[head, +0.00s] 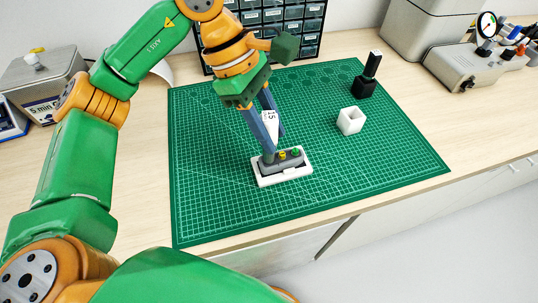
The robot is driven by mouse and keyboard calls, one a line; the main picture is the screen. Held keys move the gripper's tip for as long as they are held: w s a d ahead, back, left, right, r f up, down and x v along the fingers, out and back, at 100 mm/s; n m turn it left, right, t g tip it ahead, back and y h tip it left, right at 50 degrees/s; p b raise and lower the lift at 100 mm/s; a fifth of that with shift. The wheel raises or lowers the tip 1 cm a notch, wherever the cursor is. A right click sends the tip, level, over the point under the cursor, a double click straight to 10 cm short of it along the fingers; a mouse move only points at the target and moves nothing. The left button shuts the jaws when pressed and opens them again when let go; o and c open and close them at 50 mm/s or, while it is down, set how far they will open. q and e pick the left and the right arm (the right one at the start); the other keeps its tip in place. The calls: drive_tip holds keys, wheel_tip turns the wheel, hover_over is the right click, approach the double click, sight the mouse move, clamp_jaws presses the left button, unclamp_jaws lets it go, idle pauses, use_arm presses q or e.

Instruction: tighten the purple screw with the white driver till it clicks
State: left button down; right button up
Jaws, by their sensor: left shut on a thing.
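The white driver (270,121) stands roughly upright between the blue-grey fingers of my left gripper (272,142), which is shut on it. Its lower end is over the left part of a grey earpiece (290,163), which lies in a white holder (271,181) on the mat. A yellow screw (282,155) and a green screw (296,152) show on the earpiece's top. I cannot see the purple screw; the fingers and driver cover the left end of the earpiece. Whether the driver tip touches a screw cannot be told. My right gripper is not in view.
A green cutting mat (215,205) covers the middle of the bench. An open white box (351,121) and a black stand with a dark, white-topped tool (364,87) are to the right. A drawer cabinet (290,15) stands behind. The mat's front is clear.

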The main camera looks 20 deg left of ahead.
use_arm(q)
drive_tip(key=shift+s+r+m+g+p, duration=0.1)
drive_tip(key=shift+r+m+g+p, duration=0.3)
drive_tip(key=shift+m+p, duration=0.55)
drive_tip(key=shift+f+m+g, duration=0.1)
drive_tip(key=shift+m+g, duration=0.2)
drive_tip(key=shift+m, duration=0.55)
drive_tip(key=shift+f+m+y+p, duration=0.1)
drive_tip(key=shift+m+y+p, duration=0.25)
drive_tip(key=shift+m, duration=0.15)
drive_tip(key=shift+f, duration=0.15)
drive_tip(key=m, duration=0.1)
drive_tip(key=m+g+p, duration=0.1)
drive_tip(key=shift+r+m+y, duration=0.25)
drive_tip(key=shift+r+m, duration=0.05)
drive_tip(key=shift+m+g+y+p, duration=0.3)
drive_tip(key=shift+m+g+p, duration=0.15)
drive_tip(key=shift+m, duration=0.45)
drive_tip(key=shift+f+m, duration=0.15)
drive_tip(key=shift+m, duration=0.15)
drive_tip(key=shift+f, duration=0.15)
